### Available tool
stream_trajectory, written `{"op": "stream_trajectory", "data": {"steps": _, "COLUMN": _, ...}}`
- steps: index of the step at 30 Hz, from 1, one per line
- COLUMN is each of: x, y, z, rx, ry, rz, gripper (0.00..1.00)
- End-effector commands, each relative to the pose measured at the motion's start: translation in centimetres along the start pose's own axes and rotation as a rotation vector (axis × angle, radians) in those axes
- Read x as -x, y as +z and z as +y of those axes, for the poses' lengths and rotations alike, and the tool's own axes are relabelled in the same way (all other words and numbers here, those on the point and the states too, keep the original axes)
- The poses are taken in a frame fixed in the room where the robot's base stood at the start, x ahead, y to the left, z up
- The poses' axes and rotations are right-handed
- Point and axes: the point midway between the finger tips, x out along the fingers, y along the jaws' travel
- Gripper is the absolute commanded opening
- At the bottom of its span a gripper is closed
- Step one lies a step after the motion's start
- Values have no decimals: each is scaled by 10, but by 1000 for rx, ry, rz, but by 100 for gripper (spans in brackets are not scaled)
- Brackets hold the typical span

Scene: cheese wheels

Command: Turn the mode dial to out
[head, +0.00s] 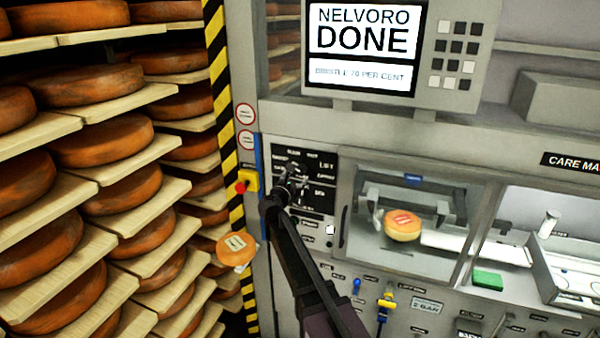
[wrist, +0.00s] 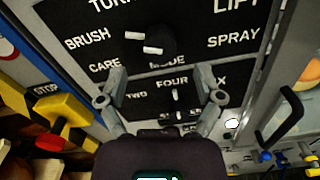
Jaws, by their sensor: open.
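The mode dial (wrist: 160,42) is a dark round knob with white bars on its left part, on a black panel in the wrist view. Around it I read TURN, LIFT, BRUSH, SPRAY and CARE, with MODE below. I see no word "out", and I cannot tell which label the dial points at. My gripper (wrist: 161,75) is open and empty, its fingertips just below the dial in the picture. In the head view, my gripper (head: 291,182) is in front of the panel (head: 325,163) and hides the dial.
A smaller dial (wrist: 176,98) marked TWO, FOUR shows between my fingers. A red and yellow stop button (head: 244,184) is left of the panel. A screen (head: 365,45) reads NELVORO DONE. A glazed chamber with a cheese wheel (head: 402,225) is to the right; cheese shelves (head: 130,170) fill the left.

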Motion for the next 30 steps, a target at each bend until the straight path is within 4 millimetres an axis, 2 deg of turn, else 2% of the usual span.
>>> {"op": "stream_trajectory", "data": {"steps": 1, "x": -11, "y": 0, "z": 1, "rx": 0, "ry": -1, "rz": 0, "gripper": 85}}
{"op": "stream_trajectory", "data": {"steps": 3, "x": -20, "y": 0, "z": 1, "rx": 0, "ry": -1, "rz": 0, "gripper": 85}}
{"op": "stream_trajectory", "data": {"steps": 9, "x": -38, "y": 0, "z": 1, "rx": 0, "ry": 0, "rz": 0, "gripper": 85}}
{"op": "stream_trajectory", "data": {"steps": 23, "x": -45, "y": 0, "z": 0, "rx": 0, "ry": 0, "rz": 0, "gripper": 85}}
{"op": "stream_trajectory", "data": {"steps": 26, "x": -45, "y": 0, "z": 0, "rx": 0, "ry": 0, "rz": 0, "gripper": 61}}
{"op": "stream_trajectory", "data": {"steps": 30, "x": -45, "y": 0, "z": 0, "rx": 0, "ry": 0, "rz": 0, "gripper": 20}}
